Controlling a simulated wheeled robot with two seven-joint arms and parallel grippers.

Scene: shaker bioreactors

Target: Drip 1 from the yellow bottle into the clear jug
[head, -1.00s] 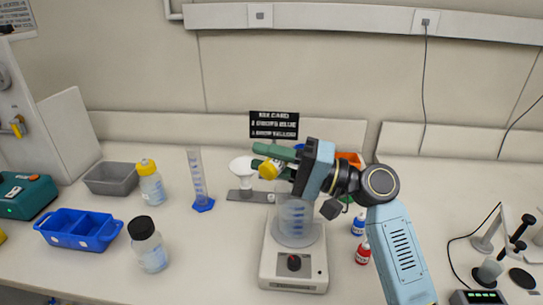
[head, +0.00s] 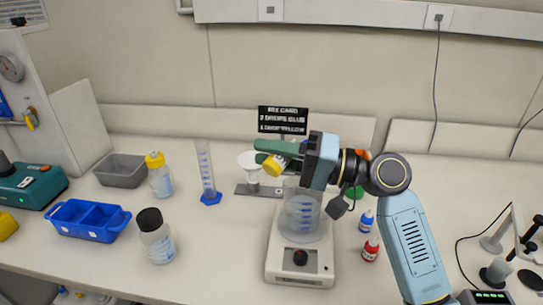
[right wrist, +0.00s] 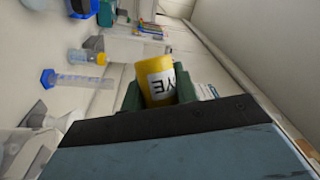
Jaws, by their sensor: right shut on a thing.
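The small yellow bottle (head: 275,164) is held by my right gripper (head: 278,157) above the clear jug. It looks tipped over toward the left of the head view. In the right wrist view the yellow bottle (right wrist: 158,84) sits between the green fingers, with part of a black-lettered label showing. The clear jug (head: 302,215) has blue marks and stands on a white stirrer plate (head: 298,268) with a dark knob. The bottle is apart from the jug, over its upper left side. No drop is visible. My left gripper is not in view.
A funnel on a stand (head: 252,168) and a blue-based measuring cylinder (head: 207,178) stand left of the jug. Blue (head: 366,221) and red (head: 370,249) small bottles stand close on its right. A dark sign (head: 283,120) stands behind.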

